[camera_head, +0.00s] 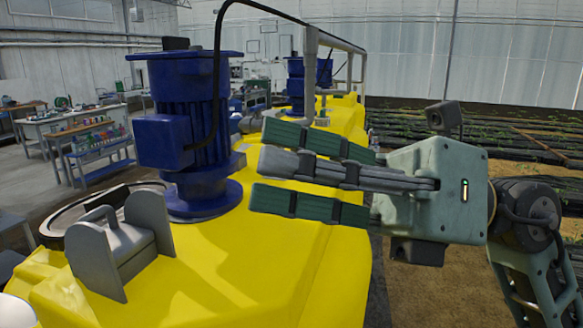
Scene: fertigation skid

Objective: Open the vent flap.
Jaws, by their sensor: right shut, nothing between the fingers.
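A grey part with a raised loop handle, which looks like the vent flap (124,240), sits between two upright grey side plates on the yellow tank (235,265) at the lower left. It slopes down toward the front; I cannot tell whether it is open. My right gripper (264,166) comes in from the right above the tank, its long green-and-grey fingers pointing left. It is shut and empty, well to the right of the flap and apart from it. My left gripper is not in view.
A blue motor (188,135) on a round flange stands just behind the flap, with a black cable (218,60) arching over it. A round black rim (62,218) lies left of the motor. Workbenches (90,150) stand at the far left.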

